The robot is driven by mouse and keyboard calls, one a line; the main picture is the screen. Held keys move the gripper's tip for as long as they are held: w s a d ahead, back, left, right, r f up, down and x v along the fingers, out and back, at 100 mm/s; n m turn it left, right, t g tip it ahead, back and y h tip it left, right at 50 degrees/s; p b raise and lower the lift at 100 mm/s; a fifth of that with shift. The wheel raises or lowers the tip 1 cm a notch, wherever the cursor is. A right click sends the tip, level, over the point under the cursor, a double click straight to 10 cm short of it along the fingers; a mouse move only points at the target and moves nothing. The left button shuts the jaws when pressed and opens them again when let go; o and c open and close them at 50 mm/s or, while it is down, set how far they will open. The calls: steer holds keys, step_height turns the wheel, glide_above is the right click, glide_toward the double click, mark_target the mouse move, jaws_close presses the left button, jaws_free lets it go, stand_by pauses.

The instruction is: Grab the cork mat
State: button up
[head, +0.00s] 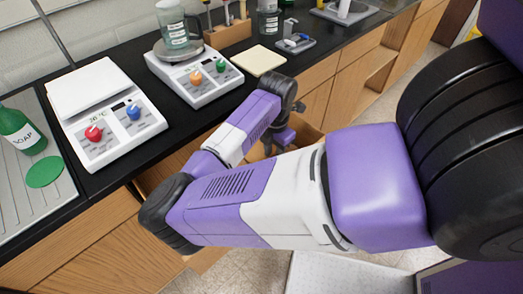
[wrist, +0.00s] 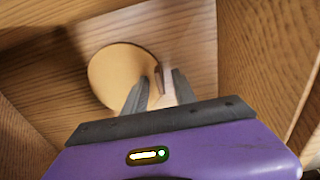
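A round, flat tan disc that looks like the cork mat (wrist: 112,62) lies on the wooden floor of a drawer in the wrist view. My gripper (wrist: 160,77) points down into the drawer. Its two dark fingers are apart, with the left one overlapping the disc's lower right edge in the picture. A narrow pale object (wrist: 167,84) shows between the fingers; I cannot tell whether they touch it.
Wooden drawer walls (wrist: 265,60) stand close around the gripper. A round green pad (head: 45,172) lies by the bottle.

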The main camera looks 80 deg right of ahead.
jaws_close()
